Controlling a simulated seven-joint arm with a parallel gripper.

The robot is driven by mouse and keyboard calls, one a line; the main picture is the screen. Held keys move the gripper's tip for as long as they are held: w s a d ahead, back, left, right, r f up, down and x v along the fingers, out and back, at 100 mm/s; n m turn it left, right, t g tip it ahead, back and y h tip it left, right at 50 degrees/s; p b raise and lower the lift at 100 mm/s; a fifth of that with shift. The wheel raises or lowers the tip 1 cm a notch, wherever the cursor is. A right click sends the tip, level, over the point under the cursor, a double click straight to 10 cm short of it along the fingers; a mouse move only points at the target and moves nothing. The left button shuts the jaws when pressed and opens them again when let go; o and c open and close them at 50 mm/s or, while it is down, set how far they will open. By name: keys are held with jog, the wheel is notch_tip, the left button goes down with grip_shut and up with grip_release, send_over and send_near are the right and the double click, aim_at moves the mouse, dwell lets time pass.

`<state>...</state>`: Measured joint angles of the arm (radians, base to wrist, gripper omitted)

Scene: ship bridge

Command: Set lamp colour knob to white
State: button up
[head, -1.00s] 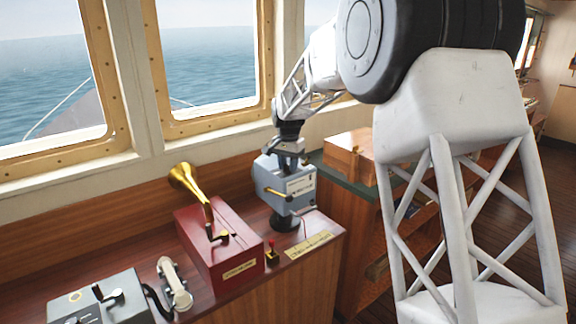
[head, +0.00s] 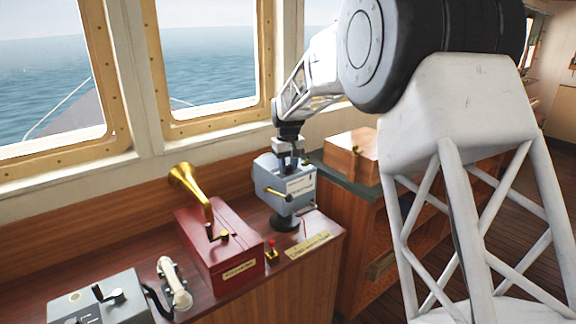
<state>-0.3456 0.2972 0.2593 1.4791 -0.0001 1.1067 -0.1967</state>
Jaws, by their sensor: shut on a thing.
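The signal lamp is a blue-grey box (head: 268,178) on a round black foot (head: 285,222), at the right end of the wooden console in the head view. A brass lever (head: 276,193) and a white label (head: 299,186) are on its front; the label is too small to read. My gripper (head: 289,162) points down onto the top of the box and is shut on a small part there, seemingly the colour knob. The fingers hide this part, so its setting cannot be seen.
A red box with a brass horn (head: 188,181) stands left of the lamp. A telephone handset (head: 175,283) and grey box (head: 122,285) are further left. A wooden box (head: 347,152) is behind right.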

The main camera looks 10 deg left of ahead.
aim_at(288, 166)
jog(key=n, duration=0.6)
jog(key=shift+n, duration=0.3)
jog(key=n, duration=0.5)
jog(key=shift+n, duration=0.3)
jog(key=o, duration=0.9)
jog(key=shift+o, duration=0.2)
jog(key=shift+r, duration=0.1)
jog(key=shift+r, duration=3.85)
